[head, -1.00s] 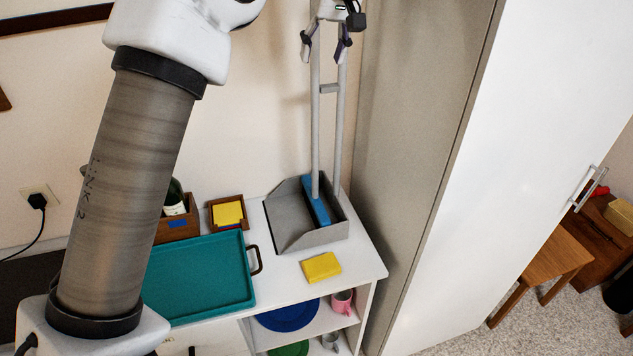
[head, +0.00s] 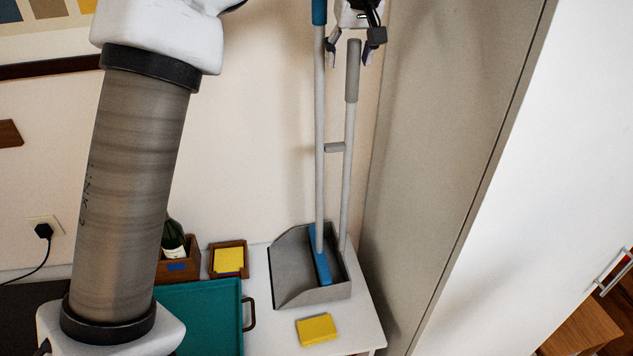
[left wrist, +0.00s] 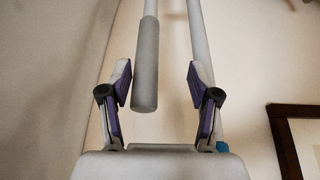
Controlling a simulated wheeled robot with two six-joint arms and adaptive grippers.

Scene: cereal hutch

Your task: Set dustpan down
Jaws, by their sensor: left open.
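The grey dustpan (head: 292,280) stands on the white hutch top (head: 262,325), its long handle upright and its grey grip (head: 352,72) at the top. A blue broom (head: 320,255) stands in the pan, its pole beside the dustpan handle. My left gripper (head: 350,52) is open at the height of the grip's upper end. In the left wrist view the dustpan grip (left wrist: 146,65) shows between the spread fingers of the gripper (left wrist: 160,95), nearer one finger, with clear gaps on both sides. The broom pole (left wrist: 197,30) passes by the other finger. My right gripper is not in view.
A yellow sponge-like block (head: 317,330) lies in front of the pan. A teal tray (head: 205,315), a box of yellow notes (head: 228,260) and a bottle (head: 173,240) stand to the left. A tall white cabinet (head: 540,190) closes off the right side.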

